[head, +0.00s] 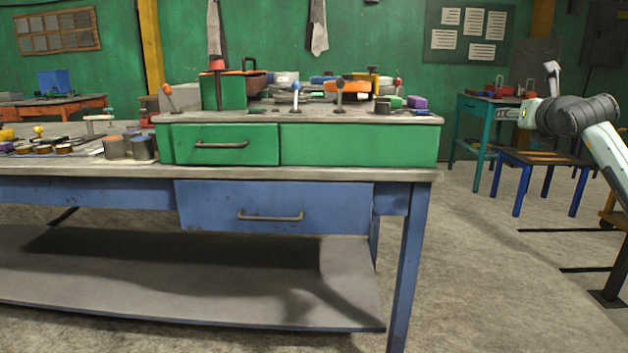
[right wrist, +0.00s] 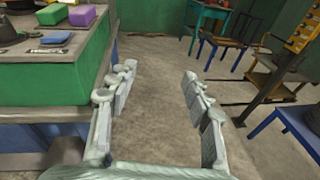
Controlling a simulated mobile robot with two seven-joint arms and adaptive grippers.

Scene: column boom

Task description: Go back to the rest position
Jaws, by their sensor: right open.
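My right arm comes in from the right edge of the head view. Its gripper (head: 509,114) points left, out past the right end of the workbench. In the right wrist view my right gripper (right wrist: 158,78) has its two fingers wide apart, with only bare floor seen between them. It holds nothing. The left finger appears close to the bench corner in that view; whether it touches cannot be told. My left gripper is not in the head view.
A blue workbench (head: 100,190) with a green drawer unit (head: 360,144) fills the left and middle. Tools and parts crowd its top. A blue stool (head: 545,158) and a teal table (head: 470,105) stand behind at the right. The concrete floor (head: 480,290) right of the bench is clear.

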